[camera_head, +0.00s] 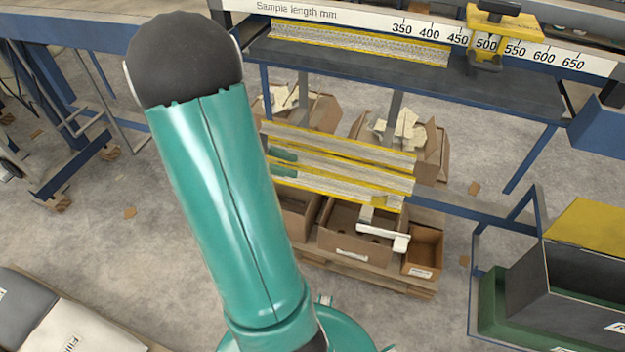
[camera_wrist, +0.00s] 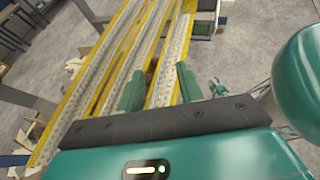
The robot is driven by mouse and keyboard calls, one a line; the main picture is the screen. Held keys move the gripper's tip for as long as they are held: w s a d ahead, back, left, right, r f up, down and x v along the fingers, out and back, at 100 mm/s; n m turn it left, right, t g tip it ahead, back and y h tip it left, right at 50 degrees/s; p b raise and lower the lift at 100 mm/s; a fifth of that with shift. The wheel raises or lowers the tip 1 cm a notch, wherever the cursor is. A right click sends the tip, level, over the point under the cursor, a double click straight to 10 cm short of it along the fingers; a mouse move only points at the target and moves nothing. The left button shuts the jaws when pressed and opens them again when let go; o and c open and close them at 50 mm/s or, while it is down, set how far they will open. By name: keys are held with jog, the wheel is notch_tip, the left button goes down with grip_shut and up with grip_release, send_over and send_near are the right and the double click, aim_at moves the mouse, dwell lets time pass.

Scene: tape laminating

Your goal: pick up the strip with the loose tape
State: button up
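Three long speckled grey strips with yellow edges lie side by side in the head view: a far strip (camera_head: 340,143), a middle strip (camera_head: 345,165) and a near strip (camera_head: 335,188). The near strip has a small yellow piece (camera_head: 379,200) near its right end, possibly loose tape. My gripper (camera_head: 284,163) is at the strips' left ends, its green fingers apart. In the wrist view, my gripper (camera_wrist: 160,85) is open, with the rightmost strip (camera_wrist: 172,55) running between the fingers. I see no clear finger contact. The other strips pass left of the fingers.
Another yellow-edged strip (camera_head: 360,42) lies on the dark bench (camera_head: 400,75) behind, under a ruler (camera_head: 430,35) with a yellow clamp (camera_head: 490,40). Cardboard boxes (camera_head: 350,245) stand on a pallet below the strips. A dark box (camera_head: 570,290) is at right.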

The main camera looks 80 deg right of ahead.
aim_at(306, 180)
jog(key=x, duration=0.5)
jog(key=shift+s+f, duration=0.1)
jog(key=shift+s, duration=0.05)
grip_shut()
